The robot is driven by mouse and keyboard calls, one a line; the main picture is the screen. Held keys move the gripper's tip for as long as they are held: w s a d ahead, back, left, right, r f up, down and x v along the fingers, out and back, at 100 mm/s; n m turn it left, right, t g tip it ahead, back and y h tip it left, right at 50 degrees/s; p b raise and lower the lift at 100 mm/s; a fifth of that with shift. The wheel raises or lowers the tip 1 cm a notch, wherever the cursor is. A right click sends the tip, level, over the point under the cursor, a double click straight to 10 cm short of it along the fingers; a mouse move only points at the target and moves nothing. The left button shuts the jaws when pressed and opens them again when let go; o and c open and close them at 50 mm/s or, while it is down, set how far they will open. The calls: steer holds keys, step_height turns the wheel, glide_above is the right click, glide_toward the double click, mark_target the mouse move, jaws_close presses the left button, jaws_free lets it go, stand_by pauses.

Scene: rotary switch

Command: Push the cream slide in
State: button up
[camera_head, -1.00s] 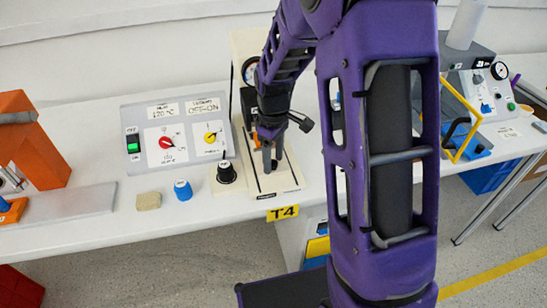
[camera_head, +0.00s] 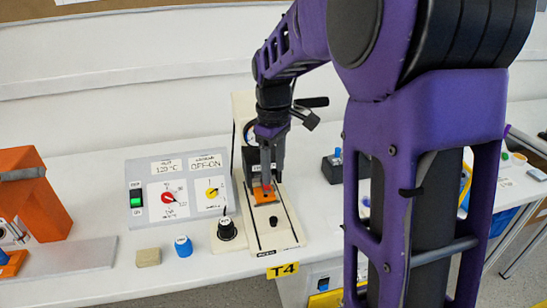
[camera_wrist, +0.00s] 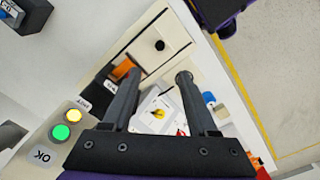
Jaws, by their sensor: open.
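My gripper (camera_head: 267,186) is open, pointing down over the orange piece area, behind the knob. In the wrist view my two fingers (camera_wrist: 159,77) are apart with nothing held between them. Contact with the orange piece is unclear.
A grey panel (camera_head: 145,172) with red and yellow knobs stands left of the fixture. A loose black knob on a cream base (camera_head: 227,229), a blue knob (camera_head: 183,246) and a tan block (camera_head: 148,257) stand in front. A small dark box (camera_head: 332,168) is at right.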

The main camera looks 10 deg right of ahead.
steer(key=shift+r, duration=0.8)
steer(key=shift+f, duration=0.1)
steer(key=m, duration=1.2)
glide_above(273, 219)
step_height(273, 219, down, 6)
steer(key=r, duration=0.1)
step_height(273, 219, down, 12)
steer(key=shift+s+f+b, duration=0.1)
steer(key=shift+f+b, duration=0.15)
steer(key=shift+b, duration=0.85)
jaws_close()
